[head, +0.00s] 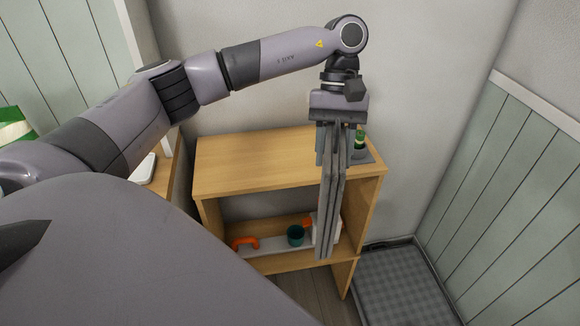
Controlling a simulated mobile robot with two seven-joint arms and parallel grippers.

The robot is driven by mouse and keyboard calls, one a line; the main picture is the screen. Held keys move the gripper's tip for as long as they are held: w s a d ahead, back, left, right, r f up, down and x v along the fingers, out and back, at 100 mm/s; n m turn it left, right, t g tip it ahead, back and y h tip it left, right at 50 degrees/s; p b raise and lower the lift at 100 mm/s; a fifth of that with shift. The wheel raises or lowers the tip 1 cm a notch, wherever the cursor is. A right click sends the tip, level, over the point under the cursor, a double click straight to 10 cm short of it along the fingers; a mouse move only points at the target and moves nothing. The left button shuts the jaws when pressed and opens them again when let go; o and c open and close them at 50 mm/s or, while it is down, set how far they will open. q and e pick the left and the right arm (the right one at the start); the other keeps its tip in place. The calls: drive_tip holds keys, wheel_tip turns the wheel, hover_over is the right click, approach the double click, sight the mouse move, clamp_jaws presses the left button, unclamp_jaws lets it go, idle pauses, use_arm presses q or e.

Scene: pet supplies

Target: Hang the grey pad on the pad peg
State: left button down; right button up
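My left gripper (336,150) points down above the right part of the wooden shelf unit. Long grey strips hang below it between its fingers and look like the grey pad (333,205), folded and seen nearly edge-on. The pad hangs upright in front of the shelf unit, its lower end at about the height of the lower board. The fingers partly merge with it in colour, but the gripper looks shut on it. I cannot make out the pad peg. My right gripper is not in view.
The shelf unit (250,164) has a mostly bare top, with a green bottle (359,142) at its right end. Its lower level holds an orange item (245,242) and a teal cup (295,235). A checked dark mat (400,285) lies on the floor at right, beside the panelled wall.

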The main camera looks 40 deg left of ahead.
use_arm(q)
drive_tip(key=w+a+r+n+t, duration=0.1)
drive_tip(key=a+r+n+t, duration=0.2)
drive_tip(key=a+r+n, duration=0.5)
drive_tip(key=w+a+r+n+t, duration=0.1)
drive_tip(key=a+r+n+t, duration=0.3)
drive_tip(key=a+r+n, duration=0.4)
drive_tip(key=shift+w+a+r+n+t, duration=0.2)
drive_tip(key=shift+a+r+n+t, duration=0.15)
drive_tip(key=shift+r+n, duration=2.85)
drive_tip(key=shift+f, duration=0.2)
wheel_tip(320, 180, down, 20)
drive_tip(key=b, duration=0.4)
drive_tip(key=shift+r, duration=0.25)
drive_tip(key=shift+f, duration=0.1)
